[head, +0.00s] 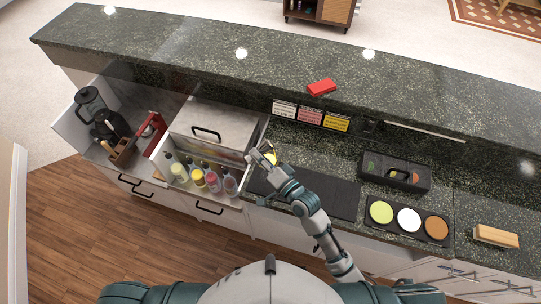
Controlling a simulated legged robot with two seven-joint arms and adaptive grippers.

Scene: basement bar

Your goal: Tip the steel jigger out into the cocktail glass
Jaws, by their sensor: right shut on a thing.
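My right gripper (264,155) is over the left end of the dark counter mat, beside the steel lid of the bin. It is shut on a small greyish thing, which I take to be the steel jigger; the fingers hide most of it, and its tilt cannot be told. A small yellow patch (271,158) shows right at the fingers; it may be the cocktail glass or its contents, but it is too small to tell. No clear glass outline shows. My left gripper is not in view.
Several bottles (211,181) stand in an open drawer below the steel lid (208,128). A dark caddy (395,172), a tray with three round coloured pots (408,219) and a wooden brush (496,236) are at right. A red block (321,87) lies on the raised ledge.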

